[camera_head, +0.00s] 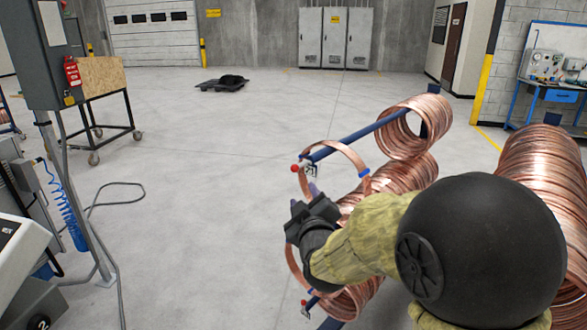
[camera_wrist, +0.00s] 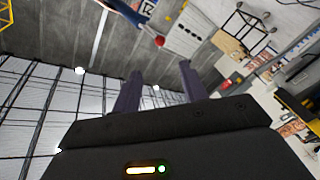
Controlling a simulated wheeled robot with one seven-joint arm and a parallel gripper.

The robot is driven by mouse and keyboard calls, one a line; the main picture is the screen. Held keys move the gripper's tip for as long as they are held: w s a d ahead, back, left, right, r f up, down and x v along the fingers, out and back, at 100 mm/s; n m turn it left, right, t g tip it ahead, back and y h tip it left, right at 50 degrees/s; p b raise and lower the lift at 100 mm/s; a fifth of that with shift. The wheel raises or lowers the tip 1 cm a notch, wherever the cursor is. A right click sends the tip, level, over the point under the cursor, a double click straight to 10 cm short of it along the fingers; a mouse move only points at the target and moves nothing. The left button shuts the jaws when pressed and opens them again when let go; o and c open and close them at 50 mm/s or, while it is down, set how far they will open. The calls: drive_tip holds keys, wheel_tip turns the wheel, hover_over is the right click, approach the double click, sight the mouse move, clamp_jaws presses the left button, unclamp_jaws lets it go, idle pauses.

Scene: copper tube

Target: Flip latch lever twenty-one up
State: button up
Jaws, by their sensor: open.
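A latch lever with a red ball end (camera_head: 295,168) sits at the near tip of the upper blue rod, beside a small white number tag (camera_head: 311,170) that looks like 21. In the wrist view the red ball (camera_wrist: 160,41) shows beyond my fingertips, with the tag at the top edge. My gripper (camera_head: 312,190) is just below the lever, open and empty. Its two purple fingers (camera_wrist: 160,72) stand apart in the wrist view, with no contact on the ball visible. Much of the lever's arm is too small to make out.
Copper tube coils (camera_head: 408,128) hang on the blue rod (camera_head: 350,138), and a loose copper ring (camera_head: 335,146) hangs near its tip. A lower lever with a red end (camera_head: 304,302) is below. More coils (camera_head: 543,165) stand right.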

sight(300, 166)
drive_tip(key=w+a+p, duration=0.2)
drive_tip(key=w+p, duration=0.2)
drive_tip(key=w, duration=1.3)
drive_tip(key=shift+a+p, duration=0.3)
drive_tip(key=shift+w, duration=0.1)
clamp_jaws()
